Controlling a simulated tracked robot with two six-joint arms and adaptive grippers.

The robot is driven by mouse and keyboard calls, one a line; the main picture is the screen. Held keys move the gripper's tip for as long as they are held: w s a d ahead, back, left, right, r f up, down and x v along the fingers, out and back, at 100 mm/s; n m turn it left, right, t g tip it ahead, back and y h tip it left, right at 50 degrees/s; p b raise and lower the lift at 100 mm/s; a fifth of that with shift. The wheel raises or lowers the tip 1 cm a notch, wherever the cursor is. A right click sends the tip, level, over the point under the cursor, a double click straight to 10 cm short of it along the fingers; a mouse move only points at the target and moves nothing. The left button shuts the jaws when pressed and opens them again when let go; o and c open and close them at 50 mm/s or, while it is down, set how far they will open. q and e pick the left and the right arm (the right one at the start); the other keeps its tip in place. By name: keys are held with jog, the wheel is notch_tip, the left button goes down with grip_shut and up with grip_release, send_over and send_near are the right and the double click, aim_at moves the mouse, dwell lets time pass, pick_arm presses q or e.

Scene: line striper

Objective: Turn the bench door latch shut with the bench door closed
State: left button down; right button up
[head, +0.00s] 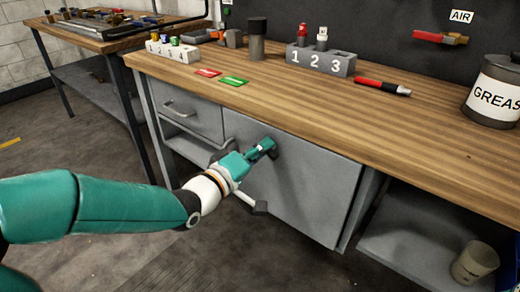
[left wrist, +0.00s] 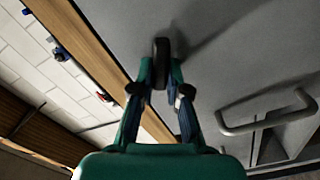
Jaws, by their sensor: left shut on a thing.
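The bench door (head: 310,185) is a plain grey panel under the wooden bench top. It looks about flush with the bench front, though I cannot tell whether it is fully closed. The latch (head: 274,151) is a small dark tab near the door's upper part, partly hidden by my fingers. My left gripper (head: 264,149) reaches in from the left and is shut on the latch. In the left wrist view the dark latch (left wrist: 161,50) stands between the two fingertips (left wrist: 161,72), against the grey door (left wrist: 230,45). My right gripper is not in view.
A drawer (head: 190,112) with a bar handle (left wrist: 265,110) sits left of the door. An open shelf (head: 425,245) with a cup (head: 474,262) is at the right.

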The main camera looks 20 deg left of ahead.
pick_arm(q)
jog(key=n, duration=0.5)
jog(key=shift+w+a+f, duration=0.1)
jog(key=shift+a+f, duration=0.15)
jog(key=shift+a, duration=0.1)
jog(key=shift+n, duration=0.4)
jog(key=c, duration=1.2)
grip_release()
jog(key=shift+f, duration=0.1)
jog(key=shift+o, duration=0.2)
jog(key=shift+d, duration=0.1)
jog(key=v, duration=0.7)
jog(key=shift+s, duration=0.25)
